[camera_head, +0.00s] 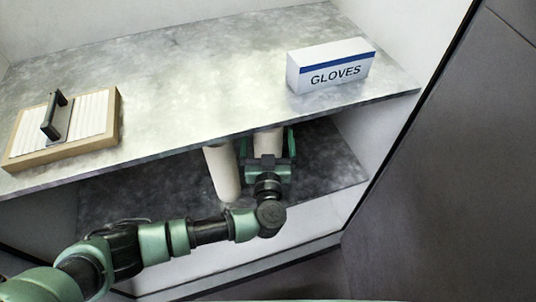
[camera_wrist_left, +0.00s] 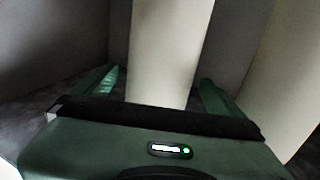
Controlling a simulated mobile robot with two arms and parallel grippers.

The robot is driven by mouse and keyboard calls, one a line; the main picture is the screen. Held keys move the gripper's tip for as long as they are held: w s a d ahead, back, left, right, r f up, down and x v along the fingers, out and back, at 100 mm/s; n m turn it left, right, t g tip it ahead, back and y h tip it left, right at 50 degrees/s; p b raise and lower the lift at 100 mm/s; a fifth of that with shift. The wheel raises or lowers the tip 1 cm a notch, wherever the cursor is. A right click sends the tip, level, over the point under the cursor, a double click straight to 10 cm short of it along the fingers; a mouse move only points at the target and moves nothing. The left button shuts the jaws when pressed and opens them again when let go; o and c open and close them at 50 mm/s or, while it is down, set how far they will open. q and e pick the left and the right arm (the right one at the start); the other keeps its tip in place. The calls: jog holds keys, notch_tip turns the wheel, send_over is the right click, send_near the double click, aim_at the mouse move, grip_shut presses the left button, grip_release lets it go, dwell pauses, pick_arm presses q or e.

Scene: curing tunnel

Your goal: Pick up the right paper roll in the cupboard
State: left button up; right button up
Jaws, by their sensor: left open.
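Two pale paper rolls stand upright on the lower shelf of the cupboard. The right paper roll (camera_head: 268,141) is partly hidden by my left gripper (camera_head: 269,146) and the upper shelf. The left paper roll (camera_head: 223,172) stands just left of the gripper. My left gripper is open, with one finger on each side of the right roll. In the left wrist view the right roll (camera_wrist_left: 169,50) stands between the open fingers (camera_wrist_left: 158,88), with a visible gap on each side. The other roll (camera_wrist_left: 292,85) shows at the right edge there. My right gripper is not in view.
The upper shelf (camera_head: 200,100) overhangs the rolls and my gripper closely. On it are a white gloves box (camera_head: 330,66) and a wooden-framed board with a black handle (camera_head: 92,115). The lower shelf (camera_head: 325,165) is bare to the right of the gripper.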

pick_arm(q)
jog(key=shift+w, duration=1.2)
jog(key=c, duration=2)
jog(key=shift+r, duration=0.1)
jog(key=shift+c, duration=0.8)
